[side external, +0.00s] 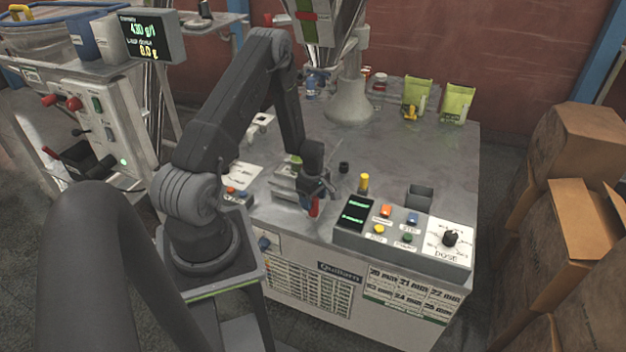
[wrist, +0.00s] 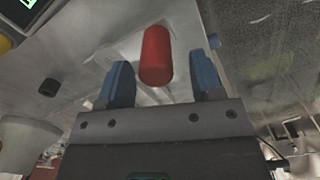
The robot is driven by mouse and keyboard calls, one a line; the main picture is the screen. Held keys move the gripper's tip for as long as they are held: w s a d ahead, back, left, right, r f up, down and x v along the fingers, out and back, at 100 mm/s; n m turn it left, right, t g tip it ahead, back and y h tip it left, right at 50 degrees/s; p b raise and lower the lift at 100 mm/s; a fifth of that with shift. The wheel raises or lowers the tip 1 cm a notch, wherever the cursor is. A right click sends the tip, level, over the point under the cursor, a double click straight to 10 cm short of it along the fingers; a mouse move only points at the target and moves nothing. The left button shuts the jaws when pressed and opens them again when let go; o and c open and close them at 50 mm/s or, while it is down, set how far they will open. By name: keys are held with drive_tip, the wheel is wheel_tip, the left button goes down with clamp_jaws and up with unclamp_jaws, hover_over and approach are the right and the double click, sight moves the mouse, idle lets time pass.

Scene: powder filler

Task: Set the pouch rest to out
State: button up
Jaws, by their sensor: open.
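The pouch rest seems to be the small metal fitting (side external: 285,190) on the machine top, left of my gripper, partly hidden by the arm. A red cylindrical handle (wrist: 156,56) stands out from a pale plate in the wrist view; it also shows as a red spot under my gripper in the side view (side external: 315,208). My gripper (wrist: 162,78) is open, its two blue fingers on either side of the red handle with visible gaps. In the side view my gripper (side external: 317,190) points down near the front edge of the machine top. I cannot tell the rest's exact position.
A control panel (side external: 400,250) with coloured buttons and a dose dial (side external: 450,238) stands right of my gripper. A yellow-topped peg (side external: 364,182) and a dark open box (side external: 419,196) are behind it. Green pouches (side external: 458,102) stand at the back. The right rear top is mostly clear.

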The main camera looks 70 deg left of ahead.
wheel_tip(320, 180, up, 10)
drive_tip(key=shift+r, duration=0.25)
drive_tip(key=w+d+r+m+t+y, duration=0.1)
drive_tip(key=d+r+m, duration=0.5)
drive_tip(key=d+r, duration=0.3)
drive_tip(key=w+d+r+m+t, duration=0.1)
drive_tip(key=d+r+m+t, duration=0.1)
drive_tip(key=d+r+m, duration=0.75)
drive_tip(key=s+d+r+m+t+h, duration=0.1)
drive_tip(key=s+d+r+m+t, duration=0.1)
drive_tip(key=s+d+r+m, duration=0.6)
drive_tip(key=s+d+r, duration=0.2)
drive_tip(key=s+r, duration=0.1)
drive_tip(key=s, duration=0.2)
drive_tip(key=shift+d+t, duration=0.2)
drive_tip(key=shift+t, duration=0.1)
